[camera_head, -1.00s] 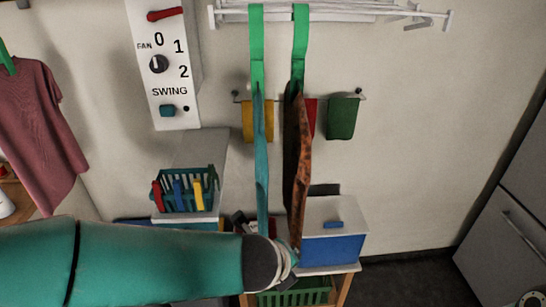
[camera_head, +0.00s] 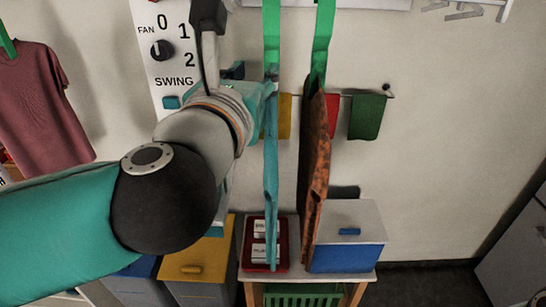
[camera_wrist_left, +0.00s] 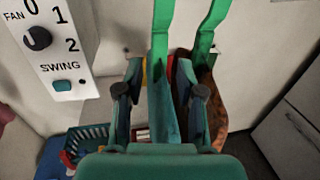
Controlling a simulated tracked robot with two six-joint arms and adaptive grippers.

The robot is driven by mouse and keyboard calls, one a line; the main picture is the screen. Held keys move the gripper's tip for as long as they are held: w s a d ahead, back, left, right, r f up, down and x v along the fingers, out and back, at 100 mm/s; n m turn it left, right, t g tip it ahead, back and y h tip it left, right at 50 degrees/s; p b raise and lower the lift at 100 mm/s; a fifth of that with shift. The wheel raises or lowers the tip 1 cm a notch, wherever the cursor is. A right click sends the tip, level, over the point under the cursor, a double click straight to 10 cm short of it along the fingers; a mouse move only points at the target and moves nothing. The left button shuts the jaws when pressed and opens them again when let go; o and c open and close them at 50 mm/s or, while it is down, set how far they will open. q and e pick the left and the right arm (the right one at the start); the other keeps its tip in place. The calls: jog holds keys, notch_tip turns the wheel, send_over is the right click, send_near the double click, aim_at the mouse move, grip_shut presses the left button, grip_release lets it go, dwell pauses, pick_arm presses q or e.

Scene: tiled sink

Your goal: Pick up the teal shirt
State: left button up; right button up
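The teal shirt (camera_head: 271,190) hangs edge-on from a green hanger strap, left of a rust-brown garment (camera_head: 314,170). It also shows in the left wrist view (camera_wrist_left: 163,115). My left gripper (camera_head: 266,95) is at the upper part of the teal shirt in the head view. In the left wrist view my left gripper (camera_wrist_left: 163,97) is open, with one finger on each side of the shirt and gaps between. The right finger overlaps the brown garment in that view; whether it touches it I cannot tell. My right gripper is not in view.
A fan control panel (camera_head: 150,70) is on the wall behind my left arm. Coloured cloths, including a green one (camera_head: 367,117), hang on a rail behind. A blue box with a pale lid (camera_head: 346,253) and a red tray (camera_head: 247,262) stand below. A maroon shirt (camera_head: 42,105) hangs at left.

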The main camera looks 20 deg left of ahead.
aim_at(271, 50)
pick_arm(q)
jog(key=w, duration=0.7)
jog(key=shift+a+p, duration=0.25)
jog(key=shift+p, duration=0.15)
jog(key=shift+w+a, duration=0.1)
jog(key=shift+w, duration=0.3)
jog(key=w, duration=0.1)
jog(key=w+p, duration=0.1)
jog(key=w, duration=0.1)
jog(key=shift+w+a+r+p, duration=0.15)
jog(key=shift+w+a+p, duration=0.1)
jog(key=shift+p, duration=0.05)
jog(key=shift+w, duration=0.45)
grip_shut()
